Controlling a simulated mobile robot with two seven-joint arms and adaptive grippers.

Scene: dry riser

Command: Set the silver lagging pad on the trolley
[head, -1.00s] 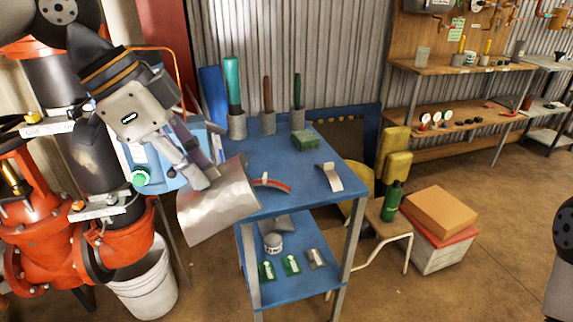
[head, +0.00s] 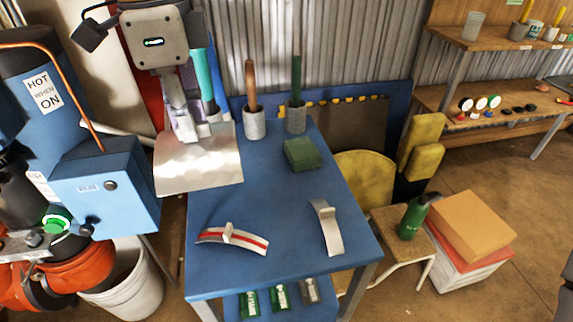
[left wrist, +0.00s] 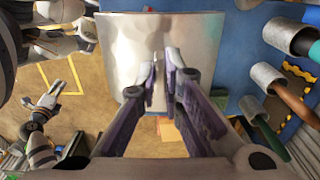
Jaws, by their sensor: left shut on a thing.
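The silver lagging pad (head: 198,168) is a broad, slightly curved shiny sheet. My left gripper (head: 188,136) is shut on its upper edge. The pad hangs tilted over the back left part of the blue trolley (head: 265,215), its left portion sticking out past the trolley's left edge. I cannot tell whether it touches the top. In the left wrist view the pad (left wrist: 125,45) lies beyond the purple-grey fingers (left wrist: 162,85). Grey arm parts of mine show at the left of that view, but the state of my right gripper is not clear.
On the trolley are a red-striped curved piece (head: 233,238), a plain curved piece (head: 326,227), a green block (head: 301,154) and two grey holders (head: 254,123) with upright handles. A blue box (head: 105,187) stands left of the pad. The trolley's middle is clear.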

